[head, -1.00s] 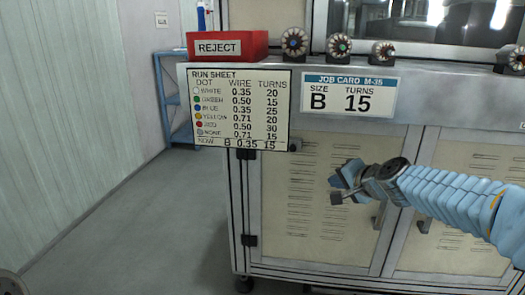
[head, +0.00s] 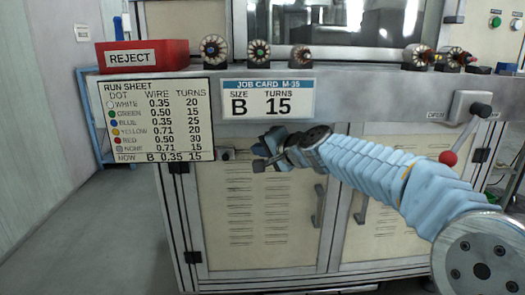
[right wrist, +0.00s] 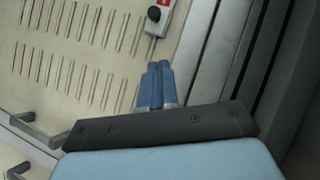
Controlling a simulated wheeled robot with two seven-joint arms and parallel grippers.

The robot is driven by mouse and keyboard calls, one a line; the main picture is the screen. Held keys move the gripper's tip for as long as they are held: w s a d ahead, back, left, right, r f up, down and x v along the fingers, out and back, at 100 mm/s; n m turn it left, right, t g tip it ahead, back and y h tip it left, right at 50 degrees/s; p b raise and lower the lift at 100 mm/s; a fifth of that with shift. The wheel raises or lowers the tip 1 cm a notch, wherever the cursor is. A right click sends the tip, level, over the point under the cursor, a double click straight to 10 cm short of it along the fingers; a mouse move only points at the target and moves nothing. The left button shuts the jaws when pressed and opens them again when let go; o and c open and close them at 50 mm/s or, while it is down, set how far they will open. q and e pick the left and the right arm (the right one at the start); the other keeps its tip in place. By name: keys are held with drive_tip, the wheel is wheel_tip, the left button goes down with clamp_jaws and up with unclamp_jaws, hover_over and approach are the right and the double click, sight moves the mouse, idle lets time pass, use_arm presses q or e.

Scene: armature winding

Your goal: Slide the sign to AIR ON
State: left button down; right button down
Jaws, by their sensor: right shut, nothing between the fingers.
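No readable AIR ON wording shows in any view. A small grey slide piece with a black knob (right wrist: 154,14) and part of a red label sits on the cabinet front at the top of the right wrist view. In the head view a small grey fitting (head: 228,154) that looks like it is just right of the run sheet's lower corner. My right gripper (head: 260,150) is just right of that fitting, shut and empty. In the right wrist view its blue fingers (right wrist: 158,66) are together, pointing toward the knob with a small gap in the picture. My left gripper is out of view.
The run sheet (head: 157,118) and job card (head: 268,98) hang on the cabinet front. A red REJECT box (head: 147,57) and several wound armatures (head: 214,48) stand on the ledge above. A lever with a red ball (head: 448,158) is at right. Cabinet door handles (head: 318,206) protrude below.

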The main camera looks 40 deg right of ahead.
approach(228, 154)
drive_tip(key=w+d, duration=0.2)
use_arm(q)
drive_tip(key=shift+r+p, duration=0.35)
drive_tip(key=shift+p, duration=0.05)
use_arm(e)
drive_tip(key=shift+w+a+f, duration=0.4)
drive_tip(key=shift+w+a, duration=0.15)
drive_tip(key=shift+w, duration=0.05)
drive_tip(key=shift+w+a+f, duration=0.45)
drive_tip(key=shift+w+a, duration=0.05)
drive_tip(key=shift+w, duration=0.1)
